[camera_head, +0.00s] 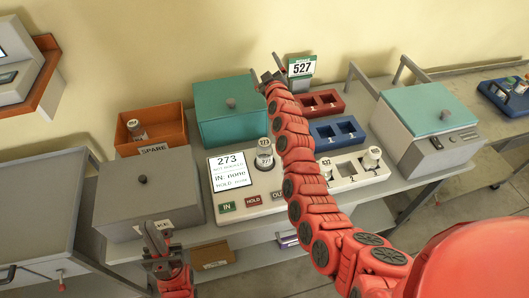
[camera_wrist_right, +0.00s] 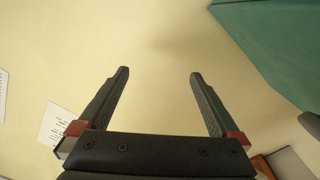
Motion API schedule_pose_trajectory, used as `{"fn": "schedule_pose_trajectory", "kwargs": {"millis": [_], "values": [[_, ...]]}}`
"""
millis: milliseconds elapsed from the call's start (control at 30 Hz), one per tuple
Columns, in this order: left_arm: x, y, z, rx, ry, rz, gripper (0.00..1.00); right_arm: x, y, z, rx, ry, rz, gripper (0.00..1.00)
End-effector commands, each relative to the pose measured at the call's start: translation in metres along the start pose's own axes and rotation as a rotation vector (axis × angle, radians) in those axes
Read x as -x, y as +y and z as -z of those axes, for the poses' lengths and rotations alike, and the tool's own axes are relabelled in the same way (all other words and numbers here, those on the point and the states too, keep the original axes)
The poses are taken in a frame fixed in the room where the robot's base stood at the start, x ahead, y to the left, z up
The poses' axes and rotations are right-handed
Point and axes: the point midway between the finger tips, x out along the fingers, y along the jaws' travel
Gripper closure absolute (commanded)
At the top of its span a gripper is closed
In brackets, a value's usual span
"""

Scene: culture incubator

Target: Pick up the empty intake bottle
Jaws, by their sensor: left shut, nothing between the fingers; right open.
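A small clear bottle with a white cap (camera_head: 264,150) stands upright on the grey device with a screen (camera_head: 268,184). The screen reads 273, "IN: none". Two white-capped bottles, left (camera_head: 326,167) and right (camera_head: 371,158), stand in the white rack (camera_head: 345,184). Another bottle (camera_head: 137,129) is in the orange SPARE bin (camera_head: 182,138). I cannot tell which is empty. My left gripper (camera_head: 157,234) is shut at the front of the grey lidded box.
Red (camera_head: 320,104) and blue (camera_head: 337,134) racks and a 527 sign (camera_head: 301,67) stand behind the white rack. A teal-lidded machine (camera_head: 426,118) is at right. My right arm crosses over the bench.

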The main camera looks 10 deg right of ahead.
Motion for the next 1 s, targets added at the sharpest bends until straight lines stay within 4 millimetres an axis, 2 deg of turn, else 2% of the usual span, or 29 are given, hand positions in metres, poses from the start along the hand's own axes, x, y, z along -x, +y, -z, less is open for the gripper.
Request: {"fn": "schedule_pose_trajectory", "kwargs": {"millis": [33,133,233,300,367,467,500,633,700,800,1000], "values": [[0.000,0.000,0.000,0.000,0.000,0.000,1.00,-0.014,-0.005,0.025,0.089,-0.005,0.110,0.01],[0.000,0.000,0.000,0.000,0.000,0.000,1.00,-0.019,-0.033,0.063,0.308,-0.008,0.366,0.01],[0.000,0.000,0.000,0.000,0.000,0.000,1.00,0.001,-0.059,0.090,0.568,0.010,0.637,0.01],[0.000,0.000,0.000,0.000,0.000,0.000,1.00,0.029,-0.073,0.098,0.767,0.025,0.835,0.01],[0.000,0.000,0.000,0.000,0.000,0.000,1.00,0.059,-0.078,0.097,0.938,0.036,1.005,0.01],[0.000,0.000,0.000,0.000,0.000,0.000,1.00,0.115,-0.076,0.083,1.182,0.041,1.287,0.01],[0.000,0.000,0.000,0.000,0.000,0.000,1.00,0.136,-0.070,0.076,1.262,0.037,1.388,0.01],[0.000,0.000,0.000,0.000,0.000,0.000,1.00,0.192,-0.049,0.057,1.421,0.025,1.658,0.01],[0.000,0.000,0.000,0.000,0.000,0.000,1.00,0.210,-0.040,0.052,1.464,0.019,1.750,0.01],[0.000,0.000,0.000,0.000,0.000,0.000,1.00,0.222,-0.035,0.047,1.485,0.018,1.810,0.01],[-0.003,0.000,0.001,0.000,0.000,0.000,1.00,0.225,-0.049,0.029,1.483,0.026,1.818,0.01]]}}
